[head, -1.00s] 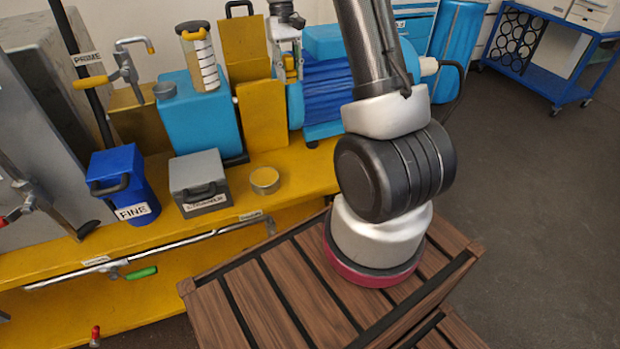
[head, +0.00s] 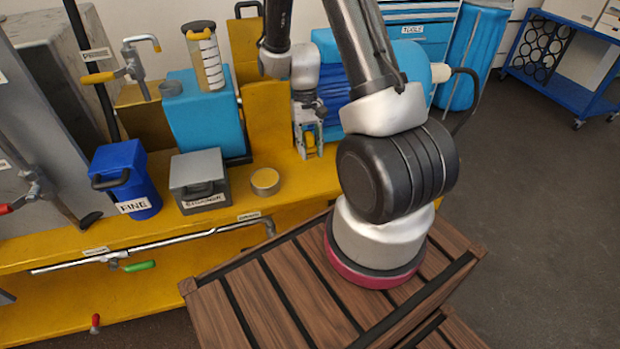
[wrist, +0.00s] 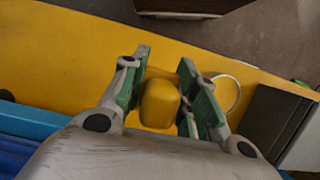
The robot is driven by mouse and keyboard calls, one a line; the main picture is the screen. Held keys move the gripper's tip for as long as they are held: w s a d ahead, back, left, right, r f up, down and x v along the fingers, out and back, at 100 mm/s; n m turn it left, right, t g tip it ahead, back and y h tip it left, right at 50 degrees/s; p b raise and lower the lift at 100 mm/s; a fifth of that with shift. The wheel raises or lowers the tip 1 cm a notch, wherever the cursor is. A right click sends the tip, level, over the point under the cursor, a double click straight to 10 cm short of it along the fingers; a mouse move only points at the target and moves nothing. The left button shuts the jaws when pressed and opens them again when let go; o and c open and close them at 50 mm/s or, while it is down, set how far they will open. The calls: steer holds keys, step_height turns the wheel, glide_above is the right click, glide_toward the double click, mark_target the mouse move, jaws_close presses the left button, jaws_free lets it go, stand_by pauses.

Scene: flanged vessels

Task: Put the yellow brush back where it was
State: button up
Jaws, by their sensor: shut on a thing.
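The yellow brush (head: 310,142) is between the fingers of my gripper (head: 309,152). In the head view it is low over the yellow bench (head: 330,180), in front of the blue motor. In the wrist view the rounded yellow brush (wrist: 159,103) sits between the green-padded fingers of my gripper (wrist: 165,68), which is shut on it. The brush's lower end is hidden, so I cannot tell whether it touches the bench.
A round tin (head: 265,181) and a grey box (head: 200,180) stand left of my gripper. A blue FINE canister (head: 125,180) is farther left. The blue motor (head: 340,85) is close behind. A wooden slatted crate (head: 290,285) stands in front.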

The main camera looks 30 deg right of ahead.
step_height(320, 180, down, 10)
steer(key=shift+s+f, duration=0.1)
steer(key=shift+s, duration=0.05)
stand_by(0.4)
steer(key=o, duration=1.1)
steer(key=shift+f, duration=0.1)
steer(key=a+v, duration=0.1)
steer(key=v, duration=1.3)
step_height(320, 180, up, 12)
steer(key=n+t, duration=0.1)
steer(key=t, duration=0.1)
glide_above(312, 184)
steer(key=w, duration=0.3)
steer(key=s+a+r+t, duration=0.1)
steer(key=s+r, duration=0.4)
steer(key=s+r+n+t, duration=0.1)
steer(key=s+r+t, duration=0.1)
steer(key=s+r, duration=0.4)
steer(key=s+a+r+n+t+h, duration=0.1)
steer(key=s+r+t, duration=0.1)
steer(key=s+r, duration=0.4)
steer(key=shift+s+a, duration=0.2)
steer(key=shift+a, duration=0.1)
